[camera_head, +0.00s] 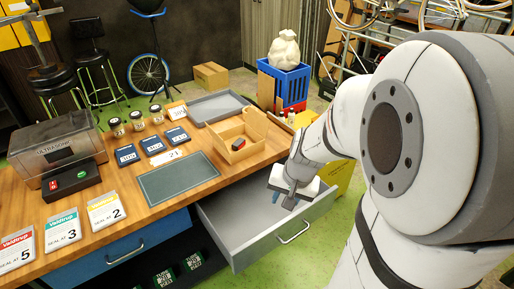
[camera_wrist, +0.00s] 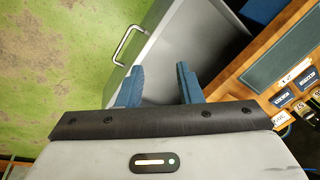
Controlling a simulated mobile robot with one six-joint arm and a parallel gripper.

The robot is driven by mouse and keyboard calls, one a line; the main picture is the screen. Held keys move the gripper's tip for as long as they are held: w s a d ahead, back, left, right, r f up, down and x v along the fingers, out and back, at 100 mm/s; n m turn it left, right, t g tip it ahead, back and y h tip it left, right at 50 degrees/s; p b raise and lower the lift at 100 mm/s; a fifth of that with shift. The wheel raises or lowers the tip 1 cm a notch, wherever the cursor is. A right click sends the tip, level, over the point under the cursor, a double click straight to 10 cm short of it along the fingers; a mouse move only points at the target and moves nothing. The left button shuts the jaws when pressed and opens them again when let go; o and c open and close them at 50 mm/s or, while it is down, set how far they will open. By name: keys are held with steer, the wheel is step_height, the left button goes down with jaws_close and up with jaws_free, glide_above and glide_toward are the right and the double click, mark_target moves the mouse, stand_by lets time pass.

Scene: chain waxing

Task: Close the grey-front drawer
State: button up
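The grey-front drawer (camera_head: 285,241) is pulled out from under the wooden workbench, and its inside looks empty. Its front, with a metal handle (camera_head: 293,233), faces the lower right. My gripper (camera_head: 283,198) is over the right part of the open drawer. In the wrist view the two blue fingers of my gripper (camera_wrist: 158,86) are spread apart with nothing between them. The drawer's grey front (camera_wrist: 147,40) and its handle (camera_wrist: 130,45) lie beyond the fingers there. I cannot tell whether the fingers touch the drawer.
The workbench top (camera_head: 120,180) holds a wooden box (camera_head: 232,151), a grey tray (camera_head: 217,106), a dark mat (camera_head: 178,177), jars, cards and an ultrasonic cleaner (camera_head: 58,148). A closed blue drawer (camera_head: 110,250) is left of the grey one. Green floor (camera_head: 330,235) is free in front.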

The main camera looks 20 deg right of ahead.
steer(key=w+d+f+m+b, duration=0.1)
steer(key=w+d+f+m, duration=0.2)
steer(key=f, duration=0.5)
steer(key=m+b, duration=0.1)
steer(key=m, duration=0.4)
glide_toward(299, 235)
steer(key=b+x, duration=0.4)
steer(key=x, duration=0.3)
steer(key=shift+w+f, duration=0.2)
steer(key=shift+f, duration=0.05)
steer(key=shift+c, duration=0.2)
jaws_close()
